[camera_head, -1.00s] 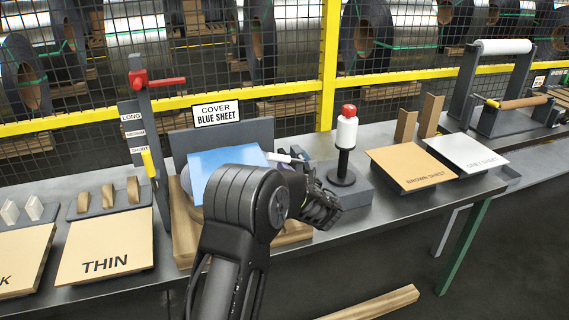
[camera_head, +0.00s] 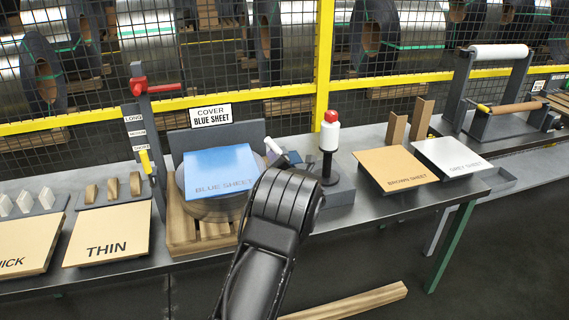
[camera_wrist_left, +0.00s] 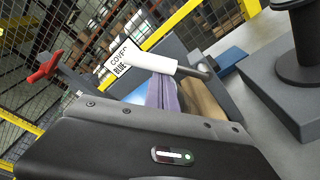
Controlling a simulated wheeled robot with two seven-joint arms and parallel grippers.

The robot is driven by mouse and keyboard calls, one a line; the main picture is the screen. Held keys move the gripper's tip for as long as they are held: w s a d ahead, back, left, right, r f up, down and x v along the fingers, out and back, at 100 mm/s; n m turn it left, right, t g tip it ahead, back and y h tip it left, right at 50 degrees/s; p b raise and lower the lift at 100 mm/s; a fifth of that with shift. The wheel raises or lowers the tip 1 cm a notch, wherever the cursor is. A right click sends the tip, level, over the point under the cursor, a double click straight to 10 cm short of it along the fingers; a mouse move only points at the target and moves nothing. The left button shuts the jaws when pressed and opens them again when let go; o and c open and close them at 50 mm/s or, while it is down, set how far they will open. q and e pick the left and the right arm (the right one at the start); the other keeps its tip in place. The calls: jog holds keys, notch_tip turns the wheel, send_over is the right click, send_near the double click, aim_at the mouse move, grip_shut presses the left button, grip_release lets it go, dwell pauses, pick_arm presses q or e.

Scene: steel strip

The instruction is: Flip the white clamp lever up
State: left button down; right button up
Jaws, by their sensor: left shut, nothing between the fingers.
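The white clamp lever (camera_head: 273,146) sits beside the blue sheet (camera_head: 222,168), tilted up toward the left. In the left wrist view, the white lever (camera_wrist_left: 142,63) is close above my left gripper body (camera_wrist_left: 165,145), with a grey rod running to its right end. The right gripper is not in view.
The blue sheet rests on a round stack over a wooden pallet (camera_head: 180,232). A black post with a white, red-topped handle (camera_head: 330,134) stands right of the lever. Behind are a sign (camera_head: 212,115) and a wire fence. Brown (camera_head: 395,167) and grey (camera_head: 452,153) sheets lie to the right.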

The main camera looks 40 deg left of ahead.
pick_arm(q)
jog(key=shift+w+d+r+p, duration=0.25)
jog(key=shift+w+r+p, duration=0.05)
jog(key=shift+w+r, duration=0.2)
jog(key=shift+w+d+r+p, duration=0.2)
jog(key=shift+w+r+p, duration=0.15)
jog(key=shift+r, duration=0.1)
jog(key=shift+w+d+r, duration=0.3)
jog(key=shift+w+d, duration=0.1)
jog(key=shift+w, duration=0.2)
jog(key=shift+w+d+r, duration=0.1)
jog(key=shift+w+r, duration=0.05)
